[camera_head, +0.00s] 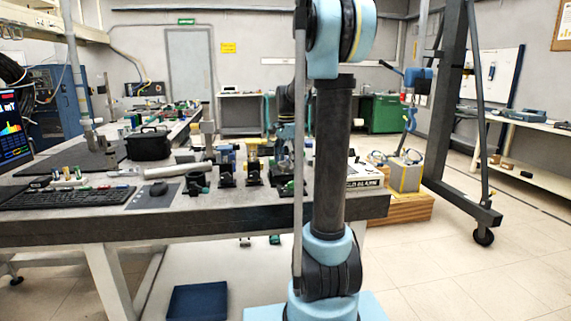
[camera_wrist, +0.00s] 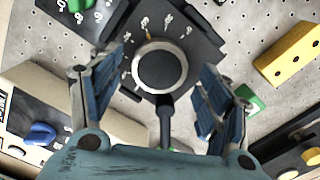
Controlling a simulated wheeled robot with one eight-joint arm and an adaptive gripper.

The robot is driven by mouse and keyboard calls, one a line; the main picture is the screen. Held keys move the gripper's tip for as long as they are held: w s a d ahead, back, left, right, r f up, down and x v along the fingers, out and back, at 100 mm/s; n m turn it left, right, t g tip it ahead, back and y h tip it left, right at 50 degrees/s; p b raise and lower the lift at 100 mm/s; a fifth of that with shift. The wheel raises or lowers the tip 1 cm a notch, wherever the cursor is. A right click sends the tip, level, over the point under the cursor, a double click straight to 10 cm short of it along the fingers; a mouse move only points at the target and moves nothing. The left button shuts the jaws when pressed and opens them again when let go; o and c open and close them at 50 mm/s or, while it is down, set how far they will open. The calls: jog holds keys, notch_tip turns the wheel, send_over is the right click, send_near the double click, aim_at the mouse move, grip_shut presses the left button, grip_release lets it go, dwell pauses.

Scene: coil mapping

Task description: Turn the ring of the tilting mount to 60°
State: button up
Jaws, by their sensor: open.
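In the wrist view, the tilting mount's round ring (camera_wrist: 160,72), with a pale rim and dark centre, sits on a dark plate (camera_wrist: 203,44) with white angle marks. A dark lever (camera_wrist: 166,112) sticks out from the ring toward the bottom of the picture. The angle figures are too small to read surely. My gripper (camera_wrist: 162,65) is open, with one blue-padded finger on each side of the ring and a visible gap to it on both sides. In the head view, my arm covers much of the mount's area, and I cannot make out the ring.
In the wrist view, a yellow block (camera_wrist: 290,52) lies at the right, a pale box with a blue knob (camera_wrist: 40,134) at the left, and a dark dial plate (camera_wrist: 88,18) at top left. In the head view, the bench (camera_head: 85,228) holds a keyboard (camera_head: 68,197) and several small fixtures.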

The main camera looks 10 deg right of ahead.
aim_at(286, 163)
notch_tip(286, 163, up, 11)
dwell(0.5)
jog(key=s+f+n+t, duration=0.1)
jog(key=s+f+n, duration=0.3)
jog(key=s, duration=0.6)
jog(key=s+f+n, duration=0.3)
jog(key=s+f, duration=0.2)
jog(key=s, duration=0.5)
jog(key=s+f+n+t, duration=0.1)
jog(key=s+f+n, duration=0.5)
jog(key=s+f, duration=0.8)
notch_tip(286, 163, down, 2)
jog(key=shift+s+a+f, duration=0.15)
jog(key=shift+s+f, duration=0.1)
jog(key=shift+s, duration=0.15)
